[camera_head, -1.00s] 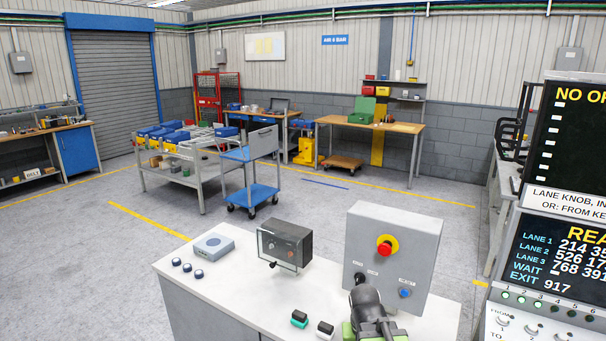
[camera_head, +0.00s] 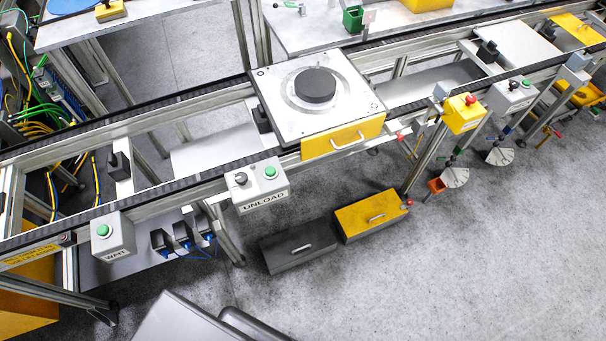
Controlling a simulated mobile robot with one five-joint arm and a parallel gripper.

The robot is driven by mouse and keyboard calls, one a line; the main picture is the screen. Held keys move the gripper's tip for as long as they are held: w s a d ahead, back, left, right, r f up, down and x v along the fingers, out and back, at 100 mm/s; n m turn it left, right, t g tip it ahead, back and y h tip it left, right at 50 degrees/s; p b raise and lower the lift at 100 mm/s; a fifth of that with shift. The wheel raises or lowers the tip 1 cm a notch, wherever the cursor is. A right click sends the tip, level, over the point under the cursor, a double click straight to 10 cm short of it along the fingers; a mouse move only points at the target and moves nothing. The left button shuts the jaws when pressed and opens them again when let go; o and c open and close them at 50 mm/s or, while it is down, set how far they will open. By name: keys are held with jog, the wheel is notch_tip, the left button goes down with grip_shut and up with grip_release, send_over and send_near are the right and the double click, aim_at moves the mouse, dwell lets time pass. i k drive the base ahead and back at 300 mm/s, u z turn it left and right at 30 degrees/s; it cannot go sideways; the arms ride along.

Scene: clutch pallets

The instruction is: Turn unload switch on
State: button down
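The unload switch (camera_head: 240,179) is a black rotary knob on a light grey box labelled UNLOAD (camera_head: 263,198), mounted on the front rail of the conveyor. A round green button (camera_head: 270,172) sits to its right on the same box. The knob is too small for me to read its setting surely. My gripper is not in view, so its state and its distance from the switch do not show.
A pallet with a black disc (camera_head: 316,85) sits on the conveyor behind the switch. A WAIT box (camera_head: 113,237) hangs to the left. Yellow (camera_head: 368,218) and dark (camera_head: 297,249) boxes stand on the floor below.

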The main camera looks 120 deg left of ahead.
aim_at(241, 178)
jog(key=u, duration=1.1)
jog(key=k, duration=0.15)
jog(key=u, duration=3.25)
jog(key=k, duration=0.65)
jog(key=z, duration=0.3)
jog(key=i, duration=0.65)
jog(key=u, duration=0.1)
